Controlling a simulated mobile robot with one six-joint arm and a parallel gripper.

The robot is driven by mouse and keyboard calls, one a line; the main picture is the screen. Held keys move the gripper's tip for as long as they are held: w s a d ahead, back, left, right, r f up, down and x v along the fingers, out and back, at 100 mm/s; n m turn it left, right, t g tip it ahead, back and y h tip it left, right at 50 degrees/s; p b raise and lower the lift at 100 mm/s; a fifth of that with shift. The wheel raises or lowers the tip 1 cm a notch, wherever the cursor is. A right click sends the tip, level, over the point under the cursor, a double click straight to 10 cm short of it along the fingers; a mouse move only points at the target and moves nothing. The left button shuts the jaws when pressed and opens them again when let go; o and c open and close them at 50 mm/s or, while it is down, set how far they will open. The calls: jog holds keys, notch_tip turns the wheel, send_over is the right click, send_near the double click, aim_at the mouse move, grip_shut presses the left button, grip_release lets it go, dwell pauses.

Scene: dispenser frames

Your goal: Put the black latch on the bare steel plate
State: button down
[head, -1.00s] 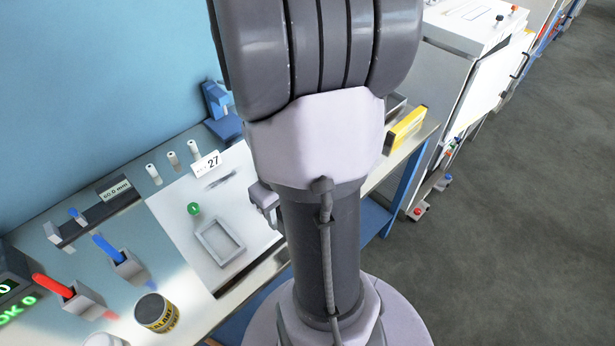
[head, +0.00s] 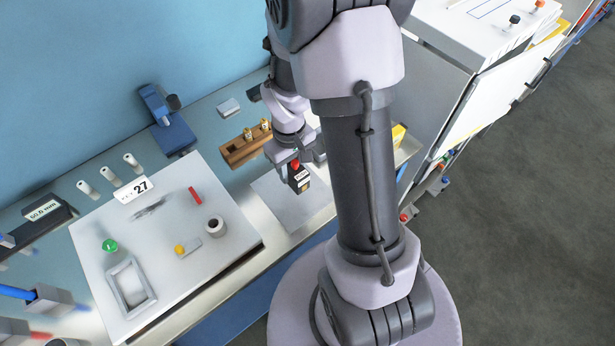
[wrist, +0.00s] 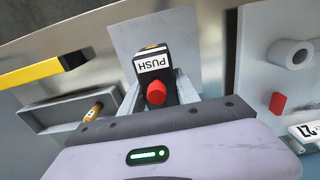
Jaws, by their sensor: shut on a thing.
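The black latch (head: 301,181), with a red button and a yellow mark, is held in my gripper (head: 293,164) over the bare steel plate (head: 284,207). I cannot tell whether the latch touches the plate.
A white board (head: 165,250) left of the plate carries a frame, a grey ring, a red piece and a 27 tag. A wooden block with brass parts (head: 245,148) stands behind. A grey tray (wrist: 60,112) and a yellow-and-black bar (wrist: 40,72) lie beside the plate.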

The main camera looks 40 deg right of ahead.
aim_at(292, 182)
notch_tip(292, 182, down, 6)
jog(key=shift+a+r+b, duration=0.1)
jog(key=shift+a+b, duration=0.05)
jog(key=shift+b, duration=0.55)
jog(key=c, duration=0.9)
grip_release()
